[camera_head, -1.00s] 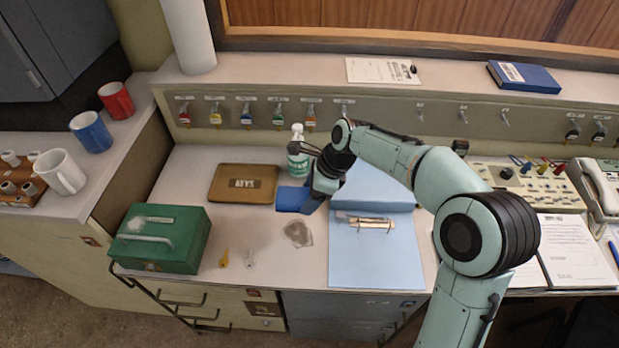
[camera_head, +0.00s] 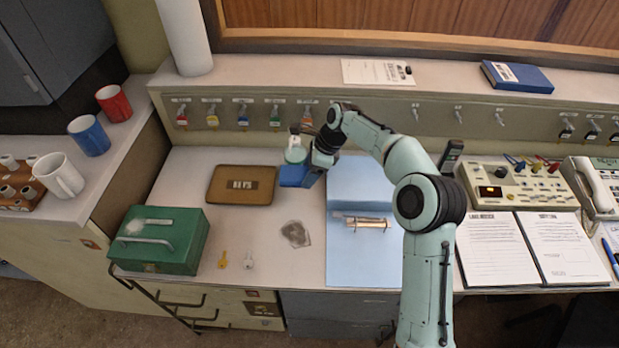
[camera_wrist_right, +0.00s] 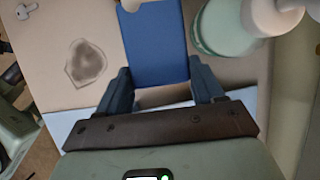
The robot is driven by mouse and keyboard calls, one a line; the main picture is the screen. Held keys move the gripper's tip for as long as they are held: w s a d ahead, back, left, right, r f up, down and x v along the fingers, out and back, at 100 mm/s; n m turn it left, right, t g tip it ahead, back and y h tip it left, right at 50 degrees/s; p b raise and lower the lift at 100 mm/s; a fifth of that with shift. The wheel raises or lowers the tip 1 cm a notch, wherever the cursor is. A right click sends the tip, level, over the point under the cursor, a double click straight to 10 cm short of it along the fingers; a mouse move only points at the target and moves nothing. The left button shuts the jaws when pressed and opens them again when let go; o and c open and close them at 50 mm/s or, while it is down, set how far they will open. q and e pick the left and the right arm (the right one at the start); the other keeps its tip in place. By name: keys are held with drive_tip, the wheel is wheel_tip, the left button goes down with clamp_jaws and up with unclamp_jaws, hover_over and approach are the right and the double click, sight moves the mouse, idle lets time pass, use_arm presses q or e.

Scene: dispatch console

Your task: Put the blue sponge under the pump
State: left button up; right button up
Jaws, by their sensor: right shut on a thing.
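The blue sponge (camera_head: 292,176) is a flat blue block just in front of the pump bottle. My right gripper (camera_head: 309,172) is shut on its right end. In the right wrist view the sponge (camera_wrist_right: 157,45) sticks out from between the two fingers (camera_wrist_right: 163,80). The pump bottle (camera_head: 295,156) has a pale green body and a pump top; it stands upright on the desk. In the right wrist view the bottle (camera_wrist_right: 222,30) is close to the right of the sponge. I cannot tell whether the sponge touches the desk. My left gripper is not in view.
A brown keys tray (camera_head: 241,198) lies left of the sponge. A blue folder (camera_head: 343,270) lies to the right. Key hooks line the back panel (camera_head: 390,117).

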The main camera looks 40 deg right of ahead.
drive_tip(key=shift+w+d+f, duration=0.1)
drive_tip(key=shift+f, duration=0.7)
drive_tip(key=shift+w+d+f, duration=0.1)
drive_tip(key=shift+f, duration=0.7)
drive_tip(key=shift+f, duration=0.1)
drive_tip(key=shift+f, duration=0.5)
drive_tip(key=o, duration=0.8)
drive_tip(key=shift+o, duration=0.2)
drive_tip(key=shift+r, duration=0.1)
drive_tip(key=shift+r, duration=0.35)
drive_tip(key=p+v, duration=0.2)
drive_tip(key=v, duration=1)
drive_tip(key=shift+r, duration=0.15)
